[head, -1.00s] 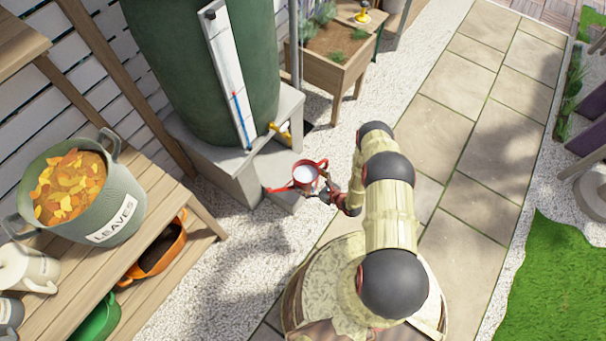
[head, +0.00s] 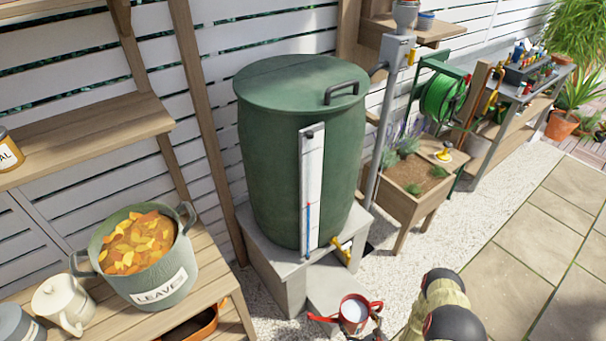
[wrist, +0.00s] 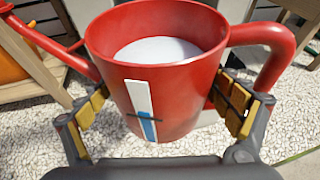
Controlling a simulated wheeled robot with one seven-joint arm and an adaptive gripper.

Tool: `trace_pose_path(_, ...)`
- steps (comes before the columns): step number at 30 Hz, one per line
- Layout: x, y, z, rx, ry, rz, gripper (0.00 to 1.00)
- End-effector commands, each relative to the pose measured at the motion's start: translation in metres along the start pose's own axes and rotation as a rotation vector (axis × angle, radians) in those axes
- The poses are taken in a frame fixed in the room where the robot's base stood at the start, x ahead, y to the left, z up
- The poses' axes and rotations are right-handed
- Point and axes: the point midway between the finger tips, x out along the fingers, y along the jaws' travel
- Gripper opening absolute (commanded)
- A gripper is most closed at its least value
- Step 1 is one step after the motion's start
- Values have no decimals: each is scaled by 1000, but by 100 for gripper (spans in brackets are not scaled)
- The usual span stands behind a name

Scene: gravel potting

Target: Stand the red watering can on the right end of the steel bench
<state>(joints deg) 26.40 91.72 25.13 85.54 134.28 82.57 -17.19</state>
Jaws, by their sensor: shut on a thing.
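The red watering can (head: 353,313) is at the bottom of the head view, in front of the rain barrel, its spout pointing left. It fills the wrist view (wrist: 165,95) upright, with a pale surface inside and a white strip with a blue lower part on its side. My gripper (wrist: 160,108) is shut on the can's body, with a yellow-padded finger on each side. In the head view my gripper is mostly hidden at the bottom edge. The steel bench (head: 508,94) stands at the back right along the fence, with a dark tray and small items on its far part.
A green barrel (head: 290,160) with a yellow tap (head: 343,249) stands on concrete blocks. A wooden planter (head: 415,197) and a green hose reel (head: 443,98) stand between it and the bench. A wooden shelf with a leaf tub (head: 150,262) is at left. The paved path (head: 530,235) at right is clear.

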Motion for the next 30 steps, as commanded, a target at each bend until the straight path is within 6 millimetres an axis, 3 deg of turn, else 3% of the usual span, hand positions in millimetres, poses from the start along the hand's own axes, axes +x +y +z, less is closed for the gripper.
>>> trace_pose_path(30, -45, -17, 213, -9, -10, 8, 30)
